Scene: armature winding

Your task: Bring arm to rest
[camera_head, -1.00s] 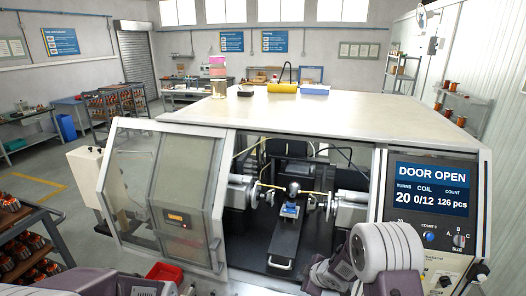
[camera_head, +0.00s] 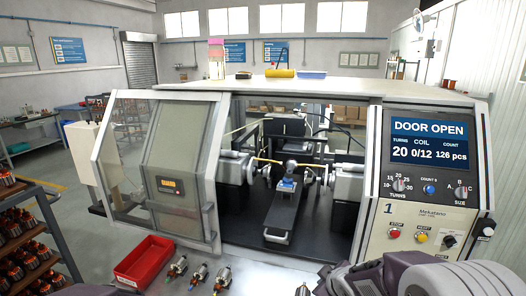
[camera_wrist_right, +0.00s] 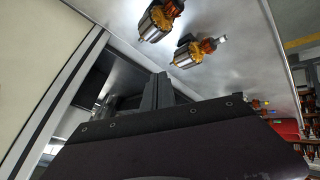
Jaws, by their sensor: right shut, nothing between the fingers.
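My right arm (camera_head: 405,275) comes in at the lower right, low in front of the machine. In the right wrist view my right gripper (camera_wrist_right: 158,92) is shut and empty, its dark fingers together. Two armatures with copper windings (camera_wrist_right: 160,20) lie on the pale surface beyond the fingers, apart from them. In the head view, several armatures (camera_head: 222,278) lie along the front bench edge. My left gripper is in neither current view.
The winding machine (camera_head: 386,190) stands ahead with its glass door (camera_head: 165,165) slid left and its screen reading DOOR OPEN. A small blue fixture (camera_head: 287,185) sits inside between the two spindles. A red bin (camera_head: 145,262) stands at the front left.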

